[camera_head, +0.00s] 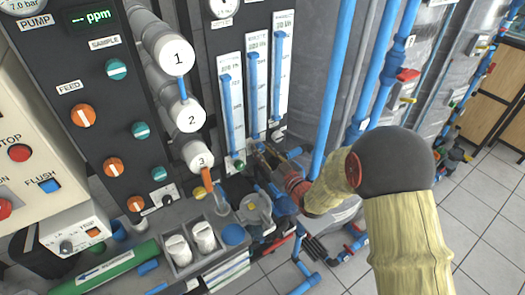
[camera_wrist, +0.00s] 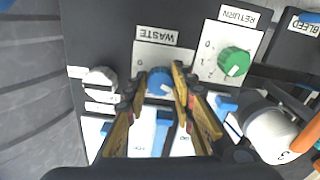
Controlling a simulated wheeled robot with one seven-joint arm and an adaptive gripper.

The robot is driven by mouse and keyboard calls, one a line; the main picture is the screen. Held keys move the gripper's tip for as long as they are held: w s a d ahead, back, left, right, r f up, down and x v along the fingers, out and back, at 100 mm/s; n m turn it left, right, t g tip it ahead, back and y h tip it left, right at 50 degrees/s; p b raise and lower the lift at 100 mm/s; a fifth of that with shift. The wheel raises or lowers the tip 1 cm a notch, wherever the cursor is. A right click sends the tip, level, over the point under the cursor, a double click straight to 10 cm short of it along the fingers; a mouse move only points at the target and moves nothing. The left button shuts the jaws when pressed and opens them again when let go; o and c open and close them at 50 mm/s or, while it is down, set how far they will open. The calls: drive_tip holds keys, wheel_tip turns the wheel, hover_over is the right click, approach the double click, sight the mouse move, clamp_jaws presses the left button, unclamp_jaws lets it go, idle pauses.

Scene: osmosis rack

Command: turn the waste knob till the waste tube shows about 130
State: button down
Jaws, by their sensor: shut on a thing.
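The blue waste knob (camera_wrist: 160,79) sits under the WASTE label (camera_wrist: 157,35) in the wrist view. My gripper (camera_wrist: 159,72) is shut on it, one finger on each side. In the head view my gripper (camera_head: 262,155) is at the foot of the middle flow tube and hides the knob. That middle tube (camera_head: 256,85) appears to be the waste tube, with a tall blue column inside. Its scale numbers are too small to read, so I cannot tell the value.
The green RETURN knob (camera_wrist: 234,62) and a white knob (camera_wrist: 100,81) flank the waste knob closely. A white numbered housing end (camera_wrist: 273,134) is near my gripper. Blue pipes (camera_head: 333,90) rise beside my arm. Open tiled floor (camera_head: 475,230) lies to the right.

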drive_tip(key=shift+m, duration=0.4)
drive_tip(key=m, duration=0.4)
drive_tip(key=shift+p, duration=0.35)
drive_tip(key=m+p, duration=0.1)
drive_tip(key=m, duration=0.3)
drive_tip(key=m+p, duration=0.1)
drive_tip(key=m, duration=0.4)
drive_tip(key=shift+p, duration=0.3)
drive_tip(key=shift+m+p, duration=0.7)
drive_tip(key=shift+m, duration=1.2)
drive_tip(key=c, duration=1.5)
unclamp_jaws()
drive_tip(key=shift+s, duration=0.1)
